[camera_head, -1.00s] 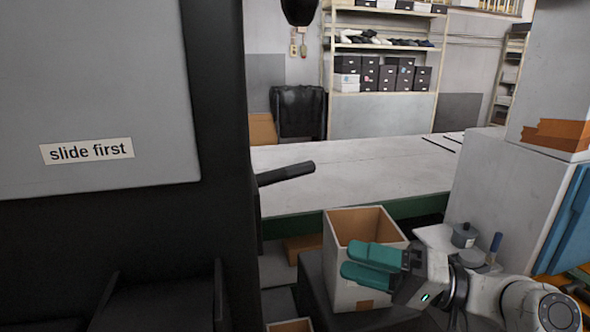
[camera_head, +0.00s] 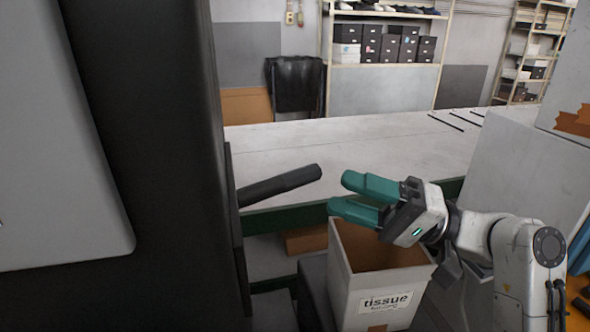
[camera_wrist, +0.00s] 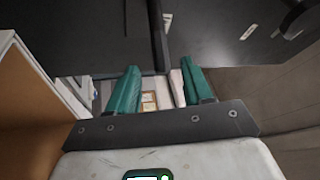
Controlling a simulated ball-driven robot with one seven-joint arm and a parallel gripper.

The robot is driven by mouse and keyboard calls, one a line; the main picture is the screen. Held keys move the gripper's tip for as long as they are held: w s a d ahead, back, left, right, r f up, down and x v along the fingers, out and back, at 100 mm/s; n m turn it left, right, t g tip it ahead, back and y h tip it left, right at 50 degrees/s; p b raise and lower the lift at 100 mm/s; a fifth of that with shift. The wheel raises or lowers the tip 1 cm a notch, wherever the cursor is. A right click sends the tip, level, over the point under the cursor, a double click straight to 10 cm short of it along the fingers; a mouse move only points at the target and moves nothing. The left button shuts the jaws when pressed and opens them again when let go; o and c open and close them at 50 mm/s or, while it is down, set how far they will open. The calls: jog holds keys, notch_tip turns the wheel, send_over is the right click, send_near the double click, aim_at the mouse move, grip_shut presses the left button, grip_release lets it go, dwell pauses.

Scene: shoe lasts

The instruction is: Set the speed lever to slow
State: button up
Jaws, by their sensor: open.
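A black lever (camera_head: 280,185) sticks out to the right from the side of the dark machine (camera_head: 165,150) in the head view, tilted slightly upward. My gripper (camera_head: 352,197) is open, its two teal fingers pointing left toward the lever tip, with a gap between them and the lever. In the wrist view, my gripper (camera_wrist: 158,88) shows its fingers spread with nothing held between them. I cannot read any speed marking beside the lever.
An open box labelled "tissue" (camera_head: 385,303) stands just below my gripper. A long pale worktable (camera_head: 370,145) runs behind the lever. A large grey block (camera_head: 525,170) stands to the right. Shelves with dark shoe boxes (camera_head: 400,48) are at the back.

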aim_at(307, 183)
jog(key=p+x, duration=0.2)
jog(key=x, duration=0.6)
jog(key=shift+a, duration=0.25)
jog(key=shift+c, duration=0.2)
grip_shut()
